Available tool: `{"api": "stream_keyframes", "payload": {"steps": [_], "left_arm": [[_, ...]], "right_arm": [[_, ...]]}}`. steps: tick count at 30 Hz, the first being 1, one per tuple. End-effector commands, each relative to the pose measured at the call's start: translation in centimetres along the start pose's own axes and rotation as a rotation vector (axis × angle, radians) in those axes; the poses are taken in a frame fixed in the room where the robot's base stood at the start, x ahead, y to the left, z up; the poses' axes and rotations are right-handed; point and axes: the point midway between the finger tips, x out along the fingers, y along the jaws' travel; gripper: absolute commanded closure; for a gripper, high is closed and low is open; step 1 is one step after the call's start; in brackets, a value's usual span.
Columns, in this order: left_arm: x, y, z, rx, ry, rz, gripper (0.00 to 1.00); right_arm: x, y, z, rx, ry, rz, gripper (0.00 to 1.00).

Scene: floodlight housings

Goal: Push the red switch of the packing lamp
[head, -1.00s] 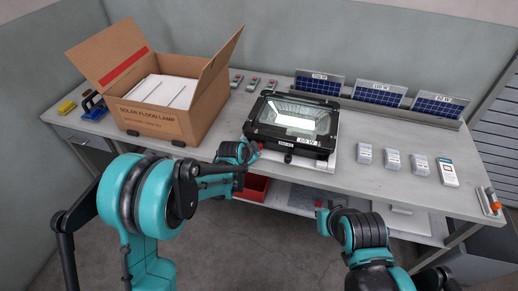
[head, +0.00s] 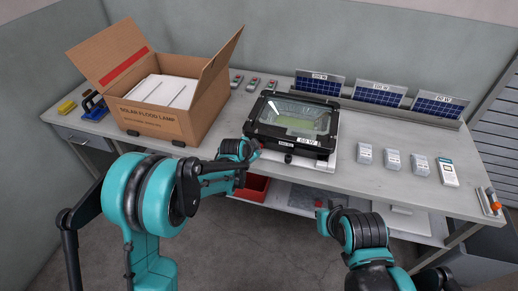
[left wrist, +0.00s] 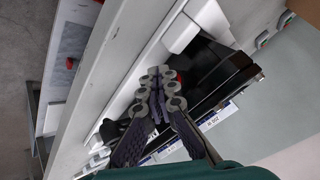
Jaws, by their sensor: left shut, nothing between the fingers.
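The packing lamp (head: 298,122), a black floodlight labelled 60 W, lies on a white block on the bench in the head view. Its window looks dull greenish and unlit. My left gripper (head: 256,148) is at its front left corner, with no visible gap to the housing there. In the left wrist view the two fingers (left wrist: 158,80) are together and empty, beside the black housing (left wrist: 212,75).
An open carton (head: 155,119) stands left of the lamp. Solar panels (head: 380,93) stand on a rack behind. Several small white boxes (head: 392,161) lie to the right. A red bin (head: 254,187) sits below the bench top (head: 345,183).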

Motion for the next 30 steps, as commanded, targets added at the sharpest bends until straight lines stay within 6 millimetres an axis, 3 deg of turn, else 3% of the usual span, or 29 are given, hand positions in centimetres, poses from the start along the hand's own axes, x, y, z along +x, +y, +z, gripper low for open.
{"api": "stream_keyframes", "payload": {"steps": [30], "left_arm": [[-1.7,1.2,1.2,0.0,0.001,-0.001,1.0]], "right_arm": [[0.2,0.0,0.2,0.0,0.0,0.0,1.0]]}}
